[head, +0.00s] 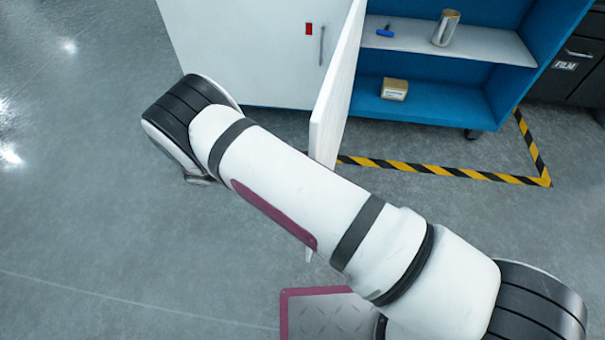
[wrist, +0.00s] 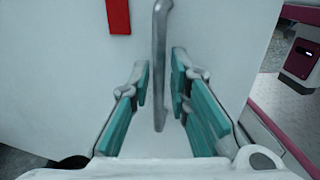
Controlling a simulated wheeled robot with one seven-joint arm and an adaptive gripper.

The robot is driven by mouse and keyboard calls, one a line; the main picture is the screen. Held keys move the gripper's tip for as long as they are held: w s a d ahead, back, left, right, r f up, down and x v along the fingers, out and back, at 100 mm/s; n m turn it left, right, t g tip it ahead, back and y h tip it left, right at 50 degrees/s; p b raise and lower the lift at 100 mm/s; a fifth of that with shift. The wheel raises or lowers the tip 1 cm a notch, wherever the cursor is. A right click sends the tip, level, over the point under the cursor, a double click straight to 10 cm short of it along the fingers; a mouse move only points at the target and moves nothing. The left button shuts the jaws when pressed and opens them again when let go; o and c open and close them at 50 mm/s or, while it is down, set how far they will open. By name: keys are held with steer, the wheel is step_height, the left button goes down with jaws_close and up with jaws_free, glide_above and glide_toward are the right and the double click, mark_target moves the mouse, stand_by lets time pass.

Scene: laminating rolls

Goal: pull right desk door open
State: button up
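The right desk door (head: 333,105) stands swung open, seen nearly edge-on in the head view, with its lower part behind my arm. In the wrist view a white door face (wrist: 225,50) fills the middle, apparently this door's outer side. It carries a grey bar handle (wrist: 160,65) and a red mark (wrist: 118,15) left of it. My gripper (wrist: 161,88) is open, its teal-padded fingers on either side of the handle's lower part. Small gaps show between pads and handle. My gripper is hidden in the head view.
The closed white left door (head: 250,55) has its own handle and red mark. Blue shelves (head: 455,105) hold a small box (head: 394,89), a roll (head: 446,28) and a blue tool (head: 385,31). Yellow-black floor tape (head: 440,170) runs in front. Floor at left is clear.

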steer(key=a, duration=0.6)
steer(key=shift+w, duration=0.35)
steer(key=shift+a, duration=0.15)
